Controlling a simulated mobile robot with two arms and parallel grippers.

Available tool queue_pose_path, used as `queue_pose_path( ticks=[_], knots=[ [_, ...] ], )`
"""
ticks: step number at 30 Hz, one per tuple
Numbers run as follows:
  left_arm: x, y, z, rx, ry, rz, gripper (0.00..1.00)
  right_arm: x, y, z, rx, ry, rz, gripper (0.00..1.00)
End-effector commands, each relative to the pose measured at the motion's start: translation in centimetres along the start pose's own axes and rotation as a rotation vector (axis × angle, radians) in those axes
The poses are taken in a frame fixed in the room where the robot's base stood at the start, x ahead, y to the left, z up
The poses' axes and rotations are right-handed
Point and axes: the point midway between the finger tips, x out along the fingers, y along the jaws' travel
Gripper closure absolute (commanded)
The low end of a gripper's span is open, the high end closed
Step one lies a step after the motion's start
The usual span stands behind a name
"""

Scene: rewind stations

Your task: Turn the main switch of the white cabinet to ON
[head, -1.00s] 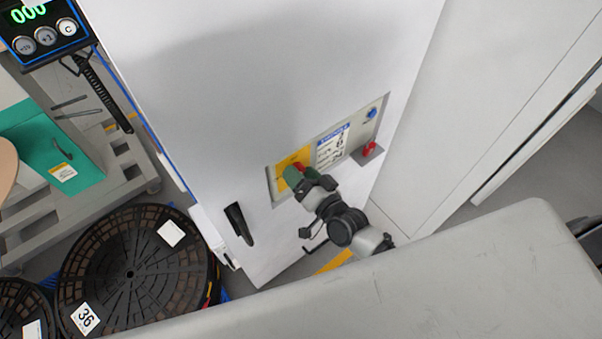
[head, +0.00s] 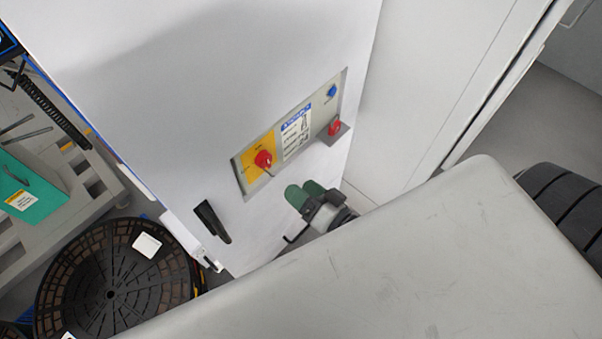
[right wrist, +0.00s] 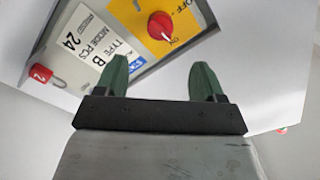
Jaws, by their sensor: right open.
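The white cabinet (head: 200,90) fills the middle of the head view. Its control panel carries a yellow plate with the red main switch knob (head: 264,159). In the right wrist view the knob (right wrist: 160,25) is uncovered, with OFF lettering above it and ON lettering just below. A pale mark on the knob's lower edge lies near ON; its exact angle is hard to tell. My right gripper (head: 303,190) is open and empty, apart from the panel, below and right of the knob. Its green fingers (right wrist: 160,68) show below the knob in the wrist view. My left gripper is not seen.
The panel also has a blue knob (head: 332,91), a white label plate (head: 296,136) and a red part (head: 335,128) at its right end. A black door handle (head: 212,221) sits lower left. A black reel (head: 110,280) stands at the left.

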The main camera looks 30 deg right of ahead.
Motion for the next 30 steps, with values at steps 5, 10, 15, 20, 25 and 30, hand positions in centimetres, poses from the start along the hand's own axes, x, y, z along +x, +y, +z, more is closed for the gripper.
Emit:
queue_pose_path(
  ticks=[5,10,15,20,25,30],
  knots=[
    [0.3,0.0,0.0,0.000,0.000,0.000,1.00,0.0,0.1,0.1,-0.106,0.000,0.000,0.31],
    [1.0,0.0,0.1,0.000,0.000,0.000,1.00,0.0,0.1,0.2,-0.459,0.001,0.000,0.31],
    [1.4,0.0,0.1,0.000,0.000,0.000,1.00,0.0,0.1,0.2,-0.771,0.001,0.000,0.31],
    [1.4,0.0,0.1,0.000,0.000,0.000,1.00,0.3,0.0,0.1,-0.894,0.002,0.000,0.31],
    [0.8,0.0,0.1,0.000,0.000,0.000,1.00,2.4,-0.1,-0.1,-0.900,0.005,0.000,0.31],
    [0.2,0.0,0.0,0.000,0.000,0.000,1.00,5.8,-0.2,-0.2,-0.898,0.005,-0.001,0.31]
  ],
)
